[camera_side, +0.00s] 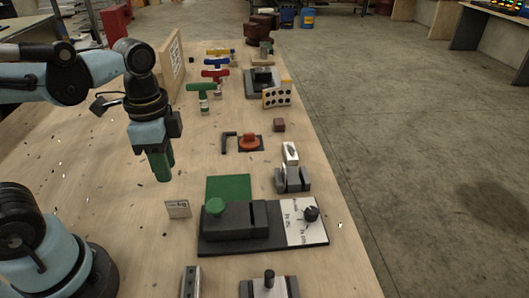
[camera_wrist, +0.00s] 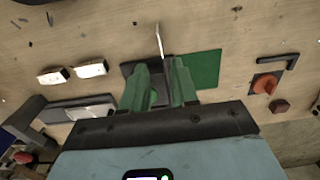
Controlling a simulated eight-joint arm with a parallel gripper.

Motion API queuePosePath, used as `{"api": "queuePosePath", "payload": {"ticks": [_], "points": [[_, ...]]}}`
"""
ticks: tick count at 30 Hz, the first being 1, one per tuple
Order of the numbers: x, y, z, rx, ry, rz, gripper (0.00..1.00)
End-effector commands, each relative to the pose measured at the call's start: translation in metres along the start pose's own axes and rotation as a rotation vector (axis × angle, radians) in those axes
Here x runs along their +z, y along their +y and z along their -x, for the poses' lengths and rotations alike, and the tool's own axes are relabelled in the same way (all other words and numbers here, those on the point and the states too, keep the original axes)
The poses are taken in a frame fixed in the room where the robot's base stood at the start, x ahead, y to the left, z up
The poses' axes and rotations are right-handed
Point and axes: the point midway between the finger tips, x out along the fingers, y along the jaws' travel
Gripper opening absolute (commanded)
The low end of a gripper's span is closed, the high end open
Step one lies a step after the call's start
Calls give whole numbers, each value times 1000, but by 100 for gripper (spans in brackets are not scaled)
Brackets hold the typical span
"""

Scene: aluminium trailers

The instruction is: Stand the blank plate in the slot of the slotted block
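A small thin light plate (camera_side: 178,209), apparently the blank plate, stands upright on the bench left of the dark base, with faint dark marks on its face. In the wrist view the plate (camera_wrist: 158,40) shows nearly edge-on, beyond the fingertips. My gripper (camera_side: 162,177) hangs above the bench, up and left of the plate. In the wrist view its green fingers (camera_wrist: 162,72) are apart with nothing held between them. A dark block (camera_side: 232,222) with a green knob and a narrow groove sits on the base; I cannot tell whether this is the slotted block.
A green mat (camera_side: 229,188) lies behind the dark base, which carries a white dial panel (camera_side: 307,221). A grey block (camera_side: 292,181) with a white upright piece stands to the right. A light grooved block (camera_side: 190,281) stands at the front edge. Coloured T-handles (camera_side: 202,88) stand farther back.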

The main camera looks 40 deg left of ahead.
Motion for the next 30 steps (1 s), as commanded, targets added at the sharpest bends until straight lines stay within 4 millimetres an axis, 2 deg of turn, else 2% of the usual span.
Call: {"api": "queuePosePath", "payload": {"ticks": [6, 11, 14, 22, 25, 30], "points": [[0, 0, 21, 0, 0, 0, 29], [-1, -1, 25, -14, 16, 26, 29], [-6, -8, 18, -74, 92, 146, 29], [-25, -37, 6, -230, 466, 629, 29], [-28, -42, 7, -242, 555, 724, 34], [-30, -45, 9, -244, 593, 764, 34]]}}
